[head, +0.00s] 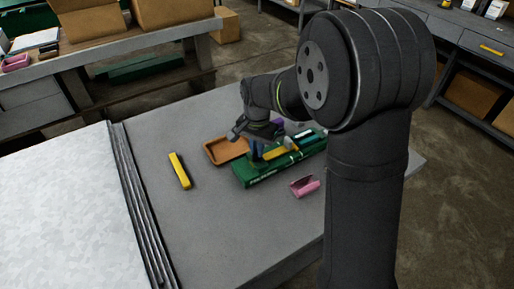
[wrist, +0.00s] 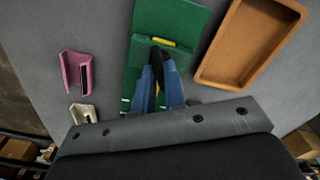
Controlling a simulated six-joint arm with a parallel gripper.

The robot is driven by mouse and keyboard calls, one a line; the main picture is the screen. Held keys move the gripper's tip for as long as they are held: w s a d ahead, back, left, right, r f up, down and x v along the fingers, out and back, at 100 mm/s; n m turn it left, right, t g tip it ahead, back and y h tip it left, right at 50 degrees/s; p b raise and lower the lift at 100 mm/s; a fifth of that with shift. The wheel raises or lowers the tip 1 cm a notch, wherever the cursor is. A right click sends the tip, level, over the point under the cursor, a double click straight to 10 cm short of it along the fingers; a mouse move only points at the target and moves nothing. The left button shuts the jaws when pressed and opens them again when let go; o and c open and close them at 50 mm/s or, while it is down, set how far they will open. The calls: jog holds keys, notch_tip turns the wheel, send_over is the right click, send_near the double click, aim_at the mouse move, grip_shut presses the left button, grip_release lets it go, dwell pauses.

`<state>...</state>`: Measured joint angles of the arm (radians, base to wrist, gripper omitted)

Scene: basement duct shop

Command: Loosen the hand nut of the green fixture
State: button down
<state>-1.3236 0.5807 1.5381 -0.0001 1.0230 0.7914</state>
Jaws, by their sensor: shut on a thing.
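The green fixture (head: 262,174) lies on the grey table in the head view, a long block with pale lettering on its front side. Its flat green end shows in the wrist view (wrist: 170,18), with a yellow part (wrist: 163,42) across it. My gripper (head: 256,153) is over the left half of the fixture, pointing down. In the wrist view its blue fingers (wrist: 162,75) are close together, shut around the dark hand nut (wrist: 157,56). Most of the nut is hidden by the fingers, so its exact shape and height cannot be told.
An orange-brown tray (head: 224,151) lies close behind the fixture, empty. A yellow bar (head: 180,171) lies to the left, and a pink bracket (head: 304,187) in front of the fixture. A small beige piece (wrist: 84,113) shows in the wrist view.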

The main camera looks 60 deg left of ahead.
jog(key=n, duration=1.1)
jog(key=shift+n, duration=0.5)
jog(key=c, duration=1.5)
grip_release()
jog(key=shift+r, duration=0.1)
notch_tip(320, 180, up, 17)
jog(key=shift+r, duration=0.15)
